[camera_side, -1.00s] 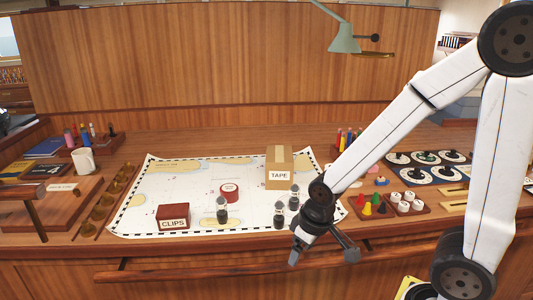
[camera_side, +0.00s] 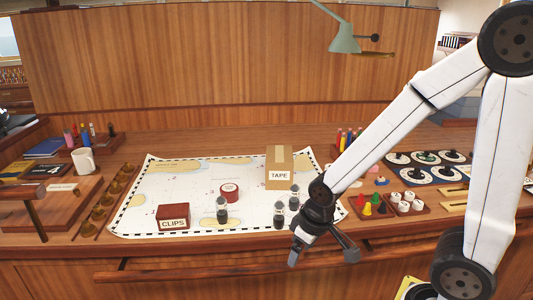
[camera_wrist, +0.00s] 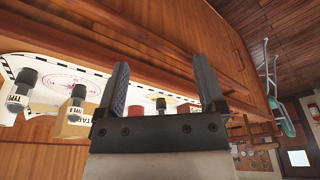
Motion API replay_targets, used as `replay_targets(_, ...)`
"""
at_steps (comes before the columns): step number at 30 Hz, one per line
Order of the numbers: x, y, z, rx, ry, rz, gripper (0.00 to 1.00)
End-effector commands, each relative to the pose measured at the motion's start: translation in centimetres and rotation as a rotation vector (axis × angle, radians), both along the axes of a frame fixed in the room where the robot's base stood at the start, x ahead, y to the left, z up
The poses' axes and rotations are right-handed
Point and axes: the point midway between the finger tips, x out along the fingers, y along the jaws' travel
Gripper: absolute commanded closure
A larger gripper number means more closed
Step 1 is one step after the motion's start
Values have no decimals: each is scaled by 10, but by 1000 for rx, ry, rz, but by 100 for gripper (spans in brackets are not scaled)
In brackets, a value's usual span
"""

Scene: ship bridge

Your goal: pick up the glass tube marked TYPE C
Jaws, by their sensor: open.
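Three small glass tubes with dark caps stand upright on the white chart (camera_side: 155,190). In the wrist view, two capped tubes (camera_wrist: 22,88) (camera_wrist: 76,102) show labels starting with TYPE; I cannot make out the letters for sure. My gripper (camera_side: 322,253) is open and empty, by the desk's front edge and apart from the tubes; its fingers also show in the wrist view (camera_wrist: 160,65).
A wooden rail (camera_side: 190,272) runs along the desk front.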

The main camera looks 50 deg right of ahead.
Motion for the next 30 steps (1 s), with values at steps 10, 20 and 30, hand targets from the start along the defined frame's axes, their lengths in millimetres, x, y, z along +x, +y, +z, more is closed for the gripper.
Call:
replay_targets(10, 9, -10, -3, -16, -48, -8, 11)
replay_targets(20, 49, -52, -10, -68, -279, -20, 11)
replay_targets(30, 82, -92, -8, -75, -571, 1, 11)
